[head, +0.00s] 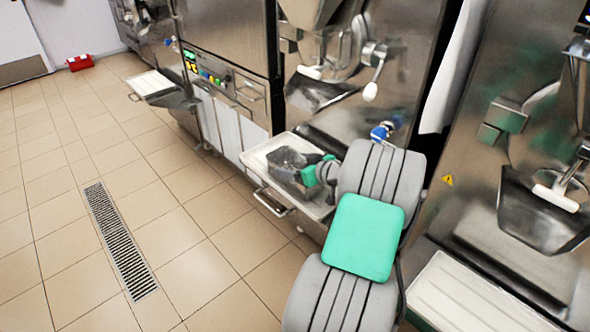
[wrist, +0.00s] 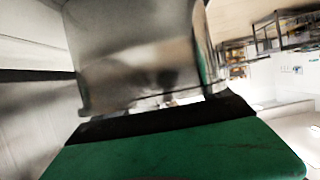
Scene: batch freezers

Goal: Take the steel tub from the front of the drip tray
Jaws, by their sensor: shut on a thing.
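The steel tub (head: 286,160) is over the white drip tray (head: 262,152) of the middle machine in the head view. Whether its base touches the tray is hard to tell. My gripper (head: 308,173), with green parts, is at the tub's near right side and shut on it. My arm hides part of the tray's right end. In the wrist view the tub's steel wall (wrist: 140,55) fills the upper middle, close against the dark edge of my gripper (wrist: 165,122). The fingertips themselves are hard to make out there.
A bar handle (head: 272,203) sticks out at the tray's front. A machine with a chute (head: 545,210) and white tray (head: 470,300) stands close on the right. The tiled floor on the left is open, with a drain grate (head: 120,240) and a distant red box (head: 80,62).

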